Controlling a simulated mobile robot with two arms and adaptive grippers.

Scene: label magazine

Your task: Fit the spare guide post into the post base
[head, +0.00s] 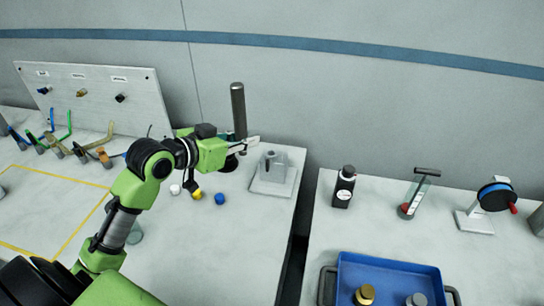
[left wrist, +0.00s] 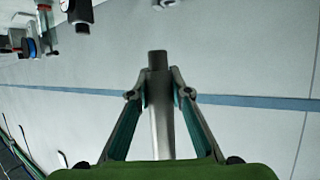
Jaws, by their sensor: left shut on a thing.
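The guide post (head: 238,110) is a dark grey metal rod. My left gripper (head: 246,145) is shut on it and holds it nearly upright, most of its length rising above the fingers. In the left wrist view the post (left wrist: 159,110) sits between both fingertips of the gripper (left wrist: 159,88). The post base (head: 272,177) is a light grey block with a raised socket on a flat plate, on the left table just right of the gripper. The post is apart from the base. Its lower end is hidden behind the gripper. My right gripper is not in view.
Small white, yellow and blue caps (head: 219,198) lie left of the base. A pegboard (head: 95,95) and coloured hooks stand farther left. A gap (head: 295,245) separates the tables. The right table holds a black bottle (head: 344,187) and a blue tray (head: 390,268).

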